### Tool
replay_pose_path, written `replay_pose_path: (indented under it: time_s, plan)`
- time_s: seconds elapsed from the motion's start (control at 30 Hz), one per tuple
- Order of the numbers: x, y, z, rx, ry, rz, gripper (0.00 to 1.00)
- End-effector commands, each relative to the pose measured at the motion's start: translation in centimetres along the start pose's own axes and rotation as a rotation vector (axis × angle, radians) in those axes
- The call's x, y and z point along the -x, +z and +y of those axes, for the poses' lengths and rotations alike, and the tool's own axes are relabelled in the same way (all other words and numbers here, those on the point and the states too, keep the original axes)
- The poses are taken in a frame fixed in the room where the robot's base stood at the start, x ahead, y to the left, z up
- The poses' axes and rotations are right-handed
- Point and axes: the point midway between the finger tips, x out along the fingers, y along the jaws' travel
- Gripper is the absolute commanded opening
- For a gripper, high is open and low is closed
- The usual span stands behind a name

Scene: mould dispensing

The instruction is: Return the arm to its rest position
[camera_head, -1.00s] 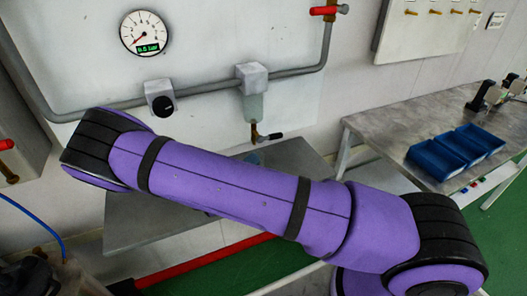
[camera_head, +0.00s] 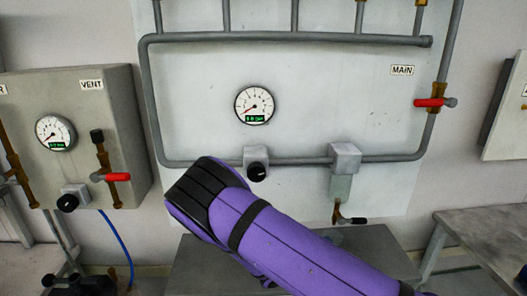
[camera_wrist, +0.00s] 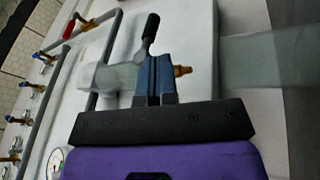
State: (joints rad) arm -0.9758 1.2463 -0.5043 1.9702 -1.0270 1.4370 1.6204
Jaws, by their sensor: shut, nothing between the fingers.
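My purple arm (camera_head: 300,250) reaches from the lower right up to the middle of the head view, in front of the wall panel. My gripper is hidden in the head view. In the wrist view my gripper (camera_wrist: 155,62) is shut and empty, its blue-grey fingers side by side. Behind the fingers are a brass fitting (camera_wrist: 182,71) and a black lever (camera_wrist: 150,30). I cannot tell whether the fingers touch them.
The panel (camera_head: 300,80) carries grey pipes, a round gauge (camera_head: 254,105), a black knob (camera_head: 257,172) and a red MAIN valve handle (camera_head: 430,102). A VENT box (camera_head: 95,110) with a red handle (camera_head: 117,177) is at left. A metal table (camera_head: 490,240) stands at right.

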Motion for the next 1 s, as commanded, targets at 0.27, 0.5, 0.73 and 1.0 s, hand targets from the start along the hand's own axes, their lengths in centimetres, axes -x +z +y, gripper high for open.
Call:
replay_pose_path:
  time_s: [0.27,0.5,0.73,1.0]
  plan:
    - [-3.4,0.7,4.5,0.101,-0.200,-0.278,0.00]
    - [-5.9,1.7,8.7,0.170,-0.412,-0.474,0.00]
    - [-8.0,2.8,12.7,0.205,-0.638,-0.612,0.00]
    - [-10.1,4.4,17.8,0.201,-0.914,-0.706,0.00]
